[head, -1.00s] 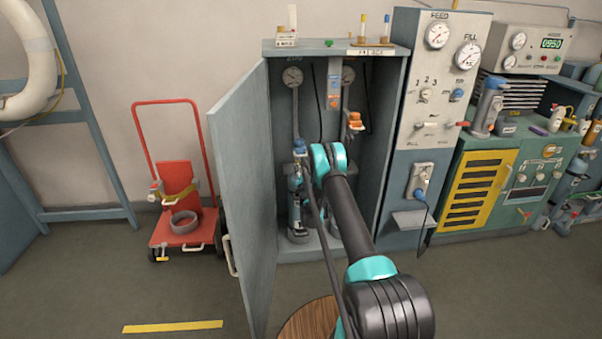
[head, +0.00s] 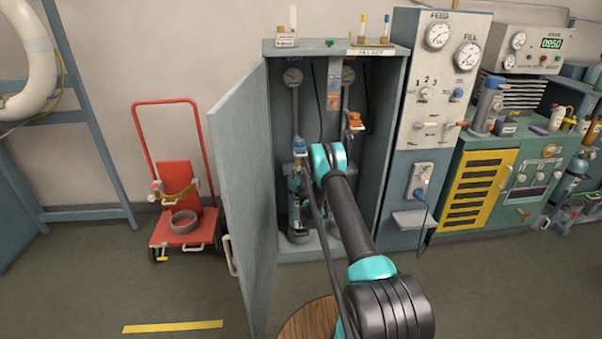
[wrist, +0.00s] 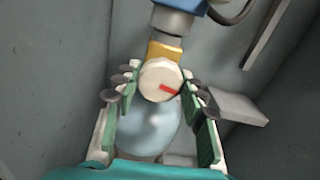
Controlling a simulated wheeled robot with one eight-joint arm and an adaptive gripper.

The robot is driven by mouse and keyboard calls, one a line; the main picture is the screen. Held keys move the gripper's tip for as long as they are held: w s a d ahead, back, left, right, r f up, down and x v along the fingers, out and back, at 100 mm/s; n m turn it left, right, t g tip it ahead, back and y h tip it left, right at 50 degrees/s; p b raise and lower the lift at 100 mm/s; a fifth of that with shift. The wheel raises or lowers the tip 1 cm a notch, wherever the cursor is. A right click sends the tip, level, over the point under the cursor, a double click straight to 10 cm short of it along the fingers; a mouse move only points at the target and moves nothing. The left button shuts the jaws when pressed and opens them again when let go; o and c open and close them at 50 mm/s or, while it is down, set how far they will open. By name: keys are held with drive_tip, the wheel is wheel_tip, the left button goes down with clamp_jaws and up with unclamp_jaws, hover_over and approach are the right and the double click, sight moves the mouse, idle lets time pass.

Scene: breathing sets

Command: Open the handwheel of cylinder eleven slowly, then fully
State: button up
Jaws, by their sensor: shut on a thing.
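A white round handwheel (wrist: 160,80) with a red mark shows in the wrist view, on a brass valve body (wrist: 165,50). The red mark points right and slightly down. My gripper (wrist: 160,88) is shut on the handwheel, with a finger at each side of it. A pale blue-grey cylinder (wrist: 150,127) shows below the handwheel. In the head view, my arm reaches into the open cabinet (head: 392,150), and a cylinder (head: 298,215) stands inside at the left. My gripper and the handwheel are hidden behind my arm there. I cannot read a cylinder number.
The cabinet door (head: 243,190) stands open at the left of my arm. Gauges (head: 292,77) and hoses hang at the cabinet's back. A fill panel (head: 430,130) stands close on the right. A red trolley (head: 180,225) stands left; the floor before it is clear.

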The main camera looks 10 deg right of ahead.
drive_tip(key=n, duration=0.4)
drive_tip(key=shift+n, duration=0.3)
drive_tip(key=n, duration=0.4)
drive_tip(key=shift+n, duration=0.3)
drive_tip(key=n, duration=0.4)
drive_tip(key=shift+n, duration=2)
drive_tip(key=o, duration=1.2)
drive_tip(key=shift+c, duration=0.2)
drive_tip(key=s, duration=0.7)
drive_tip(key=shift+s, duration=0.3)
